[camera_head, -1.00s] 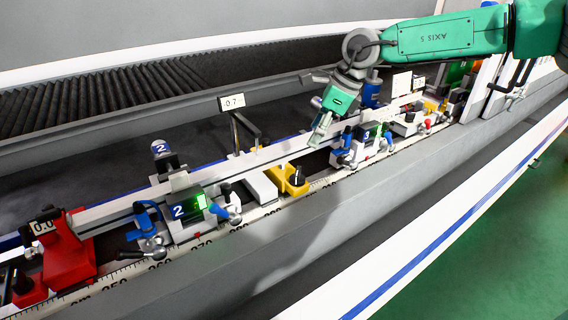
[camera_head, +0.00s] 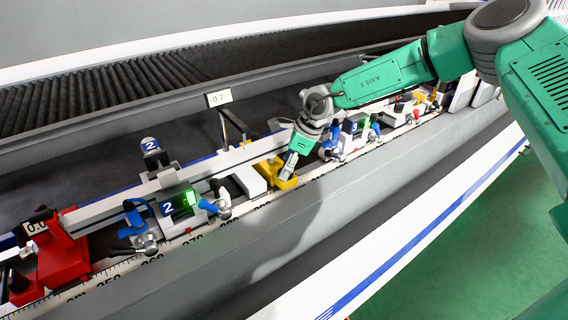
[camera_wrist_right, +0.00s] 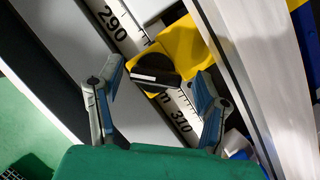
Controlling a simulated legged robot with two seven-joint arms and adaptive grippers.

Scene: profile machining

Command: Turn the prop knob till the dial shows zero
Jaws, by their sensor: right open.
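The yellow prop block (camera_head: 266,171) sits on the scaled rail, and its black knob is hidden behind my right gripper (camera_head: 288,172) in the head view. In the right wrist view the black knob (camera_wrist_right: 152,72) stands on the yellow block (camera_wrist_right: 194,46) with a white stripe on its top. The fingers of my right gripper (camera_wrist_right: 158,74) are open, one on each side of the knob, and it is not clear that they touch it. The dial display (camera_head: 218,98) on a post behind the rail seems to read about 0.7. My left gripper is not in view.
A blue-handled clamp numbered 2 (camera_head: 182,207) stands left of the prop, and another clamp (camera_head: 352,138) stands close on its right. A red block (camera_head: 63,259) with a 0.0 display is at far left. The long white profile (camera_head: 110,209) runs behind them.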

